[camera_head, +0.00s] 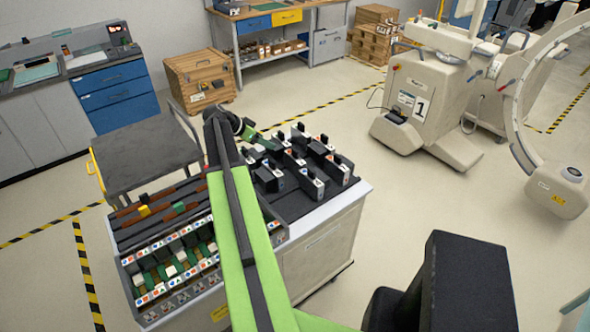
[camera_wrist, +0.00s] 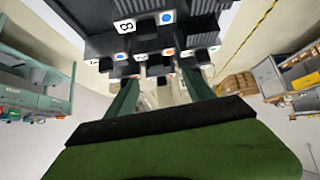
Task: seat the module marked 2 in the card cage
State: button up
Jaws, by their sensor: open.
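Several black modules with pale labelled faces (camera_head: 312,183) stand on the dark top of a cart at the centre; their marks are too small to read in the head view. In the wrist view, one label (camera_wrist: 126,26) looks like an 8 and a smaller label (camera_wrist: 140,56) may be a 2, but I cannot be sure. The card cage (camera_head: 165,262) appears to be the slotted rack at the cart's left front, with rows of coloured labels. My gripper (camera_head: 265,142) is open at the far side of the modules. In the wrist view its fingers (camera_wrist: 161,88) are apart, with modules beyond them.
A wooden crate (camera_head: 200,78) and a workbench (camera_head: 270,48) are behind. A large white machine (camera_head: 425,105) stands at the right. Floor between the cart and the machine is clear.

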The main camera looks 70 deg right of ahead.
aim_at(294, 150)
jog(key=shift+m, duration=0.3)
jog(key=b+x, duration=0.3)
jog(key=x, duration=0.1)
jog(key=b+x, duration=0.2)
jog(key=x, duration=0.2)
jog(key=s+r+b+x, duration=0.1)
jog(key=b+x, duration=0.2)
jog(key=x, duration=0.2)
jog(key=shift+s+d+b, duration=0.15)
jog(key=shift+d+b, duration=0.15)
jog(key=shift+s+d, duration=0.15)
jog(key=b+x, duration=0.3)
jog(key=x, duration=0.2)
jog(key=shift+s+b, duration=0.35)
jog(key=shift+s, duration=0.05)
jog(key=shift+r, duration=0.15)
jog(key=shift+c, duration=0.4)
grip_shut()
